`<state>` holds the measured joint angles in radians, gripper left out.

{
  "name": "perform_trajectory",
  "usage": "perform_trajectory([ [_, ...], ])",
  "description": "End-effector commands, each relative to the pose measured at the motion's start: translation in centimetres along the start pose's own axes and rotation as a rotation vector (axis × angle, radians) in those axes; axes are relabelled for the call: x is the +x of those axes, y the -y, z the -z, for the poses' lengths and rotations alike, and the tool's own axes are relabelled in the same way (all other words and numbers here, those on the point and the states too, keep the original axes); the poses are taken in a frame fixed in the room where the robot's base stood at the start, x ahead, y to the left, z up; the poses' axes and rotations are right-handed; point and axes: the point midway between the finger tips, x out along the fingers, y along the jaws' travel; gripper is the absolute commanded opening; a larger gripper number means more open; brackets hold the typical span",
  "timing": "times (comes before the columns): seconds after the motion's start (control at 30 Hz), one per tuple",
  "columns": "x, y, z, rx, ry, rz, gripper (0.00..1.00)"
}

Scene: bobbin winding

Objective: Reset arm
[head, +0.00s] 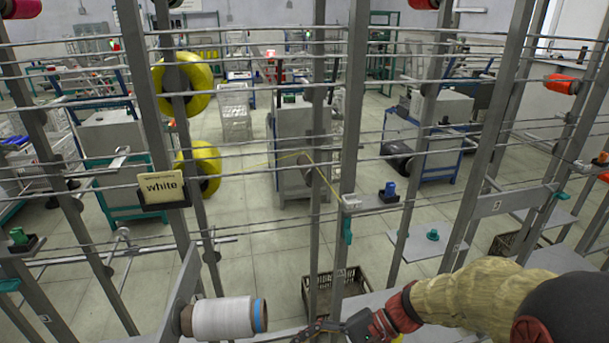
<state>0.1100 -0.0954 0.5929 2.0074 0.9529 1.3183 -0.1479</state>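My arm comes in from the lower right, with a beige sleeve and a red and dark wrist. My gripper (318,329) is at the bottom middle edge of the head view, pointing left. Its fingers are small, dark and partly cut off by the frame edge, so I cannot tell whether they are open or shut. A white bobbin (222,318) with a blue end ring sits on the rack to the left of my gripper, apart from it.
A metal rack of grey posts and horizontal rods (250,143) spans the view. A "white" label (161,187), yellow spools (183,86) and a yellow thread (325,183) are on it. A brown crate (350,288) lies behind my gripper. Machines and clear floor (270,235) lie beyond.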

Motion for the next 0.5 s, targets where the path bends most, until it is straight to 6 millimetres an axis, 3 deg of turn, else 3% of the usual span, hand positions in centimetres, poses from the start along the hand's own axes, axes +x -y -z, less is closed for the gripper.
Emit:
perform_trajectory([
  [0.1,-2.5,-4.4,-1.3,-0.102,-0.161,-0.233,0.86],
  [0.2,-5.9,-7.2,-2.1,-0.216,-0.32,-0.411,0.86],
  [0.33,-11.0,-8.8,-3.2,-0.376,-0.533,-0.592,0.86],
  [0.5,-16.8,-8.6,-5.8,-0.571,-0.773,-0.743,0.86],
])
